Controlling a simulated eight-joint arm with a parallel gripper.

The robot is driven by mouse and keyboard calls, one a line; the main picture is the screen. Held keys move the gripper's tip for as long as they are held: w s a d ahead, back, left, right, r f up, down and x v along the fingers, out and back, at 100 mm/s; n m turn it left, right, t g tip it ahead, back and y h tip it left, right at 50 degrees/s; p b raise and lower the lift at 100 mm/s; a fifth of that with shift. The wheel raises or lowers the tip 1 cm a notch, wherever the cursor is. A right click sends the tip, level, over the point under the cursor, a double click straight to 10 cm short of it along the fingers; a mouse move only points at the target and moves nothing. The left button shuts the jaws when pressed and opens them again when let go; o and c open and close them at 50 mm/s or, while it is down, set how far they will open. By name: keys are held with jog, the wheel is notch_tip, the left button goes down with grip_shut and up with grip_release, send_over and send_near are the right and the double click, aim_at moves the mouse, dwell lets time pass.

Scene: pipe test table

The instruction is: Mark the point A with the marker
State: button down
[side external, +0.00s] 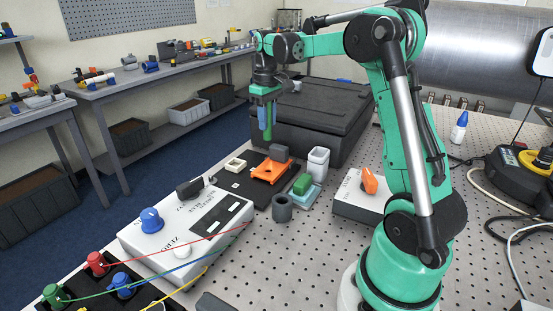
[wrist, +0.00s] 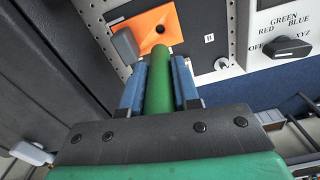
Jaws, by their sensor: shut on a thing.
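My gripper (side external: 266,108) is shut on a green marker, its two blue fingers on either side of it. The marker (side external: 268,130) hangs roughly upright in the side view, above the table and beside the large black case. In the wrist view the green marker (wrist: 159,85) lies between the blue fingers (wrist: 159,84), and its far end overlaps the edge of an orange piece (wrist: 155,22). I cannot make out point A in either view.
The orange piece (side external: 268,171) has a grey block (side external: 279,152) at its back. The black case (side external: 320,115) is behind. A white control box (side external: 185,225) is at front left.

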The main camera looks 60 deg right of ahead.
aim_at(268, 139)
jog(key=shift+f, duration=0.1)
jog(key=shift+f, duration=2.7)
jog(key=shift+f, duration=1.6)
dwell(0.4)
jog(key=shift+r, duration=0.1)
jog(key=shift+r, duration=3.45)
